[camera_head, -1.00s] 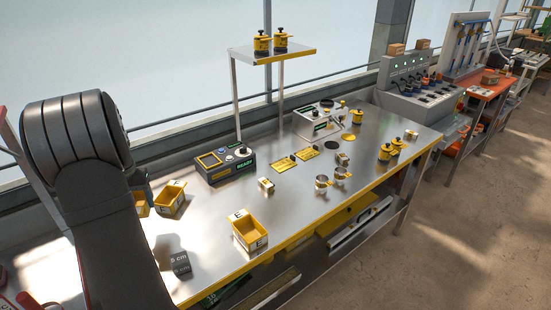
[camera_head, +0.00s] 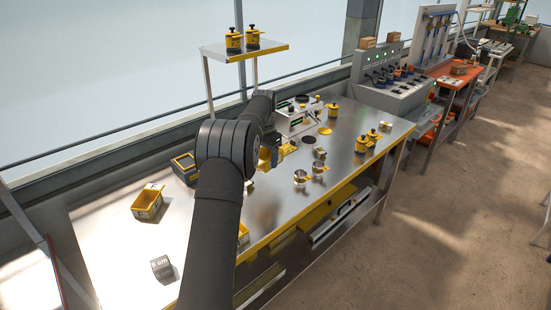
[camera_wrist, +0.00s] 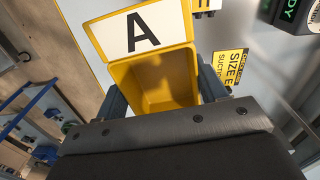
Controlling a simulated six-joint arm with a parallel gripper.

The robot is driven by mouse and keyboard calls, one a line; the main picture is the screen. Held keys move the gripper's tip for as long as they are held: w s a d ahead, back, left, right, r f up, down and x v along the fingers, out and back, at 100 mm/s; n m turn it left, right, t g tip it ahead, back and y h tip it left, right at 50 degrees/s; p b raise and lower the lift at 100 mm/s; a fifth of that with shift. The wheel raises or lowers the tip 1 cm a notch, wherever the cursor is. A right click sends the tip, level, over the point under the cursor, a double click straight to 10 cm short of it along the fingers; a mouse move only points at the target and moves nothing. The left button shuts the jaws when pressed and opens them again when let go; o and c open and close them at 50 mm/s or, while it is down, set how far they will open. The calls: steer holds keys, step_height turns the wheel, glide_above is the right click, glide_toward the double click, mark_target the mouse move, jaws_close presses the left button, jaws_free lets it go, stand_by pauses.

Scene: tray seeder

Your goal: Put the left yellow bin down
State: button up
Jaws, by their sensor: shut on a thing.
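A yellow bin with a white "A" label (camera_wrist: 168,82) sits between the two fingers of my gripper (camera_wrist: 163,95) in the wrist view, its open, empty inside facing the camera. In the head view the held bin (camera_head: 265,156) shows only in part behind my arm, over the middle of the steel table. I cannot tell whether it touches the table. A second yellow bin (camera_head: 147,203) stands on the left of the table. Another yellow bin (camera_head: 243,233) near the front edge is mostly hidden by my arm.
Small metal cups (camera_head: 300,178) and yellow-black pots (camera_head: 362,144) stand to the right. A grey cube (camera_head: 162,267) lies front left.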

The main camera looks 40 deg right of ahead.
steer(key=s+d+m, duration=0.1)
steer(key=s+d, duration=0.3)
steer(key=d, duration=0.1)
glide_above(259, 177)
step_height(259, 177, down, 7)
steer(key=shift+s+f, duration=0.15)
steer(key=shift+f, duration=1.95)
steer(key=shift+f, duration=0.15)
steer(key=o, duration=1.1)
steer(key=shift+c, duration=0.2)
steer(key=shift+o, duration=0.4)
step_height(259, 177, up, 12)
